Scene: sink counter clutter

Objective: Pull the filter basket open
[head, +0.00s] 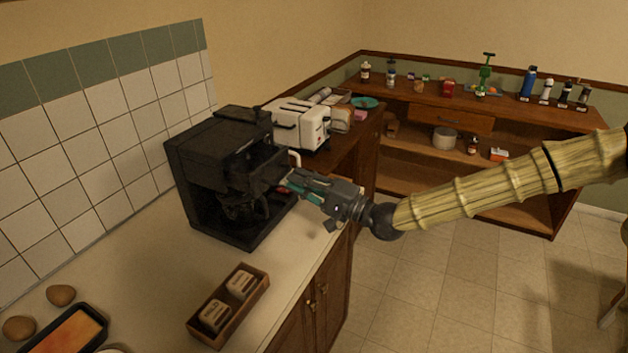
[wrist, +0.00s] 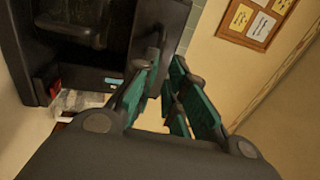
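A black coffee maker (head: 215,150) stands on the white counter; it fills the upper left of the wrist view (wrist: 110,70). Its filter basket (head: 262,168) seems to be the dark part under the top housing, flush with the front as far as I can see; its edges are lost in black. A dark carafe (head: 240,208) sits below. My gripper (head: 287,182) is at the machine's right front, fingers pointing at it. In the wrist view a gap shows between the green-padded fingers (wrist: 166,68), with nothing clearly held. I cannot tell whether a fingertip touches the machine.
A white toaster (head: 298,122) stands behind the coffee maker. A wooden shelf unit (head: 455,124) stands at the back. The floor right of the counter is clear.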

